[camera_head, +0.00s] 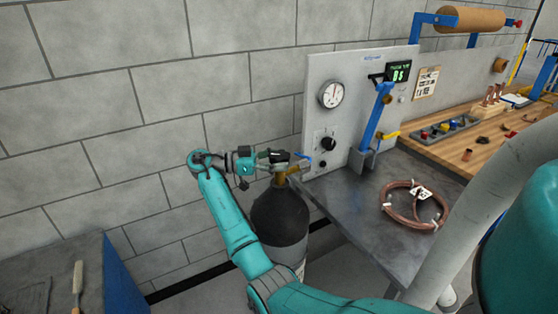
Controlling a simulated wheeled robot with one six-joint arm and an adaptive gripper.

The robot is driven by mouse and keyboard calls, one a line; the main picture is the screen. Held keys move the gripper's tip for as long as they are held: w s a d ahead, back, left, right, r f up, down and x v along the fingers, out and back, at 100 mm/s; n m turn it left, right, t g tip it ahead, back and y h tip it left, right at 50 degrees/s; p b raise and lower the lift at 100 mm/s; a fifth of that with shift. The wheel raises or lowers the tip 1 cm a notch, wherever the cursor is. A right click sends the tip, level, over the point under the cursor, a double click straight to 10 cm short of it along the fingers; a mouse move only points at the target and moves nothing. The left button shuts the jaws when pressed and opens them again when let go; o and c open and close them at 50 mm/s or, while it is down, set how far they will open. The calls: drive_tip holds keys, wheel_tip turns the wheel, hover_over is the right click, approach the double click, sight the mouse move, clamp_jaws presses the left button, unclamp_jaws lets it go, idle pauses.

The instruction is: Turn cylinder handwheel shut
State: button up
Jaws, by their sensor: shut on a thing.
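A dark grey gas cylinder (281,215) stands upright on the floor between two benches, close to the block wall. A brass-coloured valve (280,177) sits on its top. My gripper (281,156) is at the valve's top, reaching in from the left and shut on the handwheel there. The fingers hide most of the handwheel, so its turn position cannot be seen. My teal arm passes in front of the cylinder's lower left side.
A metal bench (345,220) at the right carries a copper tube coil (414,204) and an upright panel (352,95) with a round gauge (331,94). A blue lever (376,120) stands by the panel. A wooden bench (470,158) lies behind. A dark-topped bench (60,275) is at lower left.

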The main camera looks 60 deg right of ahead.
sight(279, 155)
drive_tip(key=o, duration=1.1)
drive_tip(key=shift+o, duration=0.2)
wheel_tip(279, 155, up, 10)
drive_tip(key=shift+f, duration=0.1)
